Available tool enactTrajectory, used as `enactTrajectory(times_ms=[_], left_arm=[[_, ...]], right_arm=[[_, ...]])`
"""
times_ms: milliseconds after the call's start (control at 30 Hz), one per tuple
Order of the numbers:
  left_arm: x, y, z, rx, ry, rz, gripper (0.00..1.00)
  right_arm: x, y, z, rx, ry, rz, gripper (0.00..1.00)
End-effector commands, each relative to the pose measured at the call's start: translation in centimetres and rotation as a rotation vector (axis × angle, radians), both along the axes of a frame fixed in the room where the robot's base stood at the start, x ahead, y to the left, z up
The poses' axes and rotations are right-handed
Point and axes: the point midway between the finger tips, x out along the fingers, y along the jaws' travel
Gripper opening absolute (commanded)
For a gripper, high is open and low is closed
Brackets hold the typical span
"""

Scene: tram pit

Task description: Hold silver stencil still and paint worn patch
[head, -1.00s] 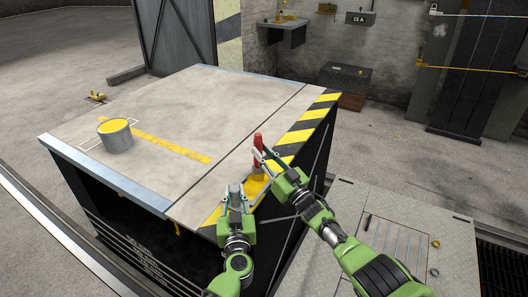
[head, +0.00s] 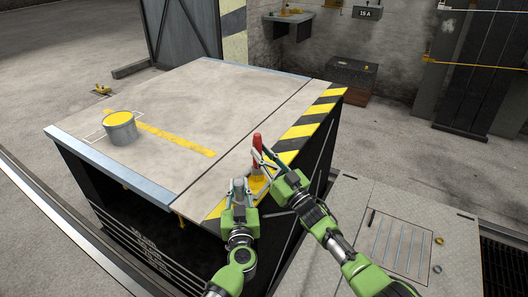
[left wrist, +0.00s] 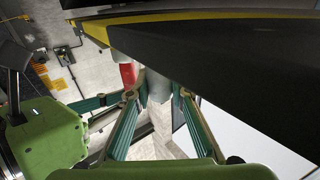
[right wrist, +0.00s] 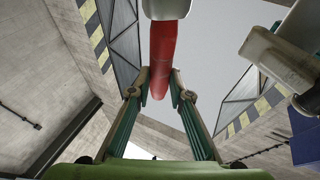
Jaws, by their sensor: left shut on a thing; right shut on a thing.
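My left gripper (head: 240,187) is shut on the silver stencil's grey upright grip (left wrist: 158,86), at the near corner of the platform's striped edge. The stencil's flat part is mostly hidden by my grippers. My right gripper (head: 263,157) is shut on the brush, whose red handle (head: 257,142) stands nearly upright just right of and behind my left gripper. The red handle also fills the middle of the right wrist view (right wrist: 162,55). Yellow shows under the brush (head: 259,184); where bristles end and paint begins is unclear. The worn patch is not clearly visible.
A paint can (head: 122,134) full of yellow stands at the left on the platform (head: 205,100), beside a yellow line (head: 170,137). The platform's middle is clear. Black and yellow stripes (head: 303,130) run along its right edge. A lower metal deck (head: 400,235) lies to the right.

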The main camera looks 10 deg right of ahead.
Motion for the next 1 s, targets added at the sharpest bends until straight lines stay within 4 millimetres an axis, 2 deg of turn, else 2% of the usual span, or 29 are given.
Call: enactTrajectory(times_ms=[1000], left_arm=[[0.0, 0.0, 0.1, 0.0, -0.001, 0.0, 0.0]], right_arm=[[-3.8, 2.2, -0.1, 0.002, -0.001, 0.002, 0.0]])
